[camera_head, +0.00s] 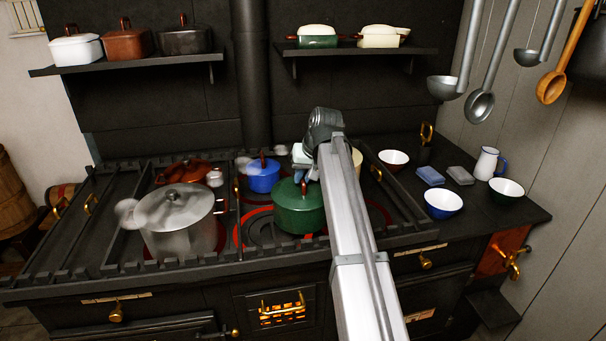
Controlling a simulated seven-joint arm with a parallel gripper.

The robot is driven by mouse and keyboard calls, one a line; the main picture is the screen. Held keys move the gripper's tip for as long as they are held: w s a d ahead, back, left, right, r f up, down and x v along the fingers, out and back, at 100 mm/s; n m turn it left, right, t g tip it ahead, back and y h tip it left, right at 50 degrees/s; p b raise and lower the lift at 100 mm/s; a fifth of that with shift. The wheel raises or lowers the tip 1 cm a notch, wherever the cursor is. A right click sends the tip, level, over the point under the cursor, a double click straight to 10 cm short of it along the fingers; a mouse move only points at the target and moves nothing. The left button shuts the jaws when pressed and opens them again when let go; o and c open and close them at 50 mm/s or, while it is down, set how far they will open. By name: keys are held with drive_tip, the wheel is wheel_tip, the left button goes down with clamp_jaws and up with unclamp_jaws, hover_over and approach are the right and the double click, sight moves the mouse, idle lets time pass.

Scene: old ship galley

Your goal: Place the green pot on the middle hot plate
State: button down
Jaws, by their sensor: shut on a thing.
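The green pot (298,212), with its lid on, is near the middle of the stove top. My gripper (304,180) is at the top of the pot, shut on it by its upper part; my own wrist hides the exact grip. The middle hot plate (248,232), marked with red rings, shows to the left of and partly behind the pot. The pot overlaps the right side of these rings in the picture. I cannot tell whether its base touches the stove or hangs just above it.
A large steel pot (178,222) stands left, a red-brown pot (184,172) behind it, and a blue pot (263,178) behind the middle plate. A raised rail (150,264) edges the stove. Bowls and a jug (487,164) stand on the right counter.

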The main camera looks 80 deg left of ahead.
drive_tip(key=c, duration=1.1)
unclamp_jaws()
drive_tip(key=shift+r, duration=0.15)
drive_tip(key=shift+r, duration=0.3)
drive_tip(key=v, duration=1.1)
drive_tip(key=shift+r, duration=0.35)
drive_tip(key=shift+o, duration=0.3)
drive_tip(key=shift+w+d+r, duration=0.1)
drive_tip(key=shift+d+r, duration=0.05)
drive_tip(key=shift+r, duration=0.2)
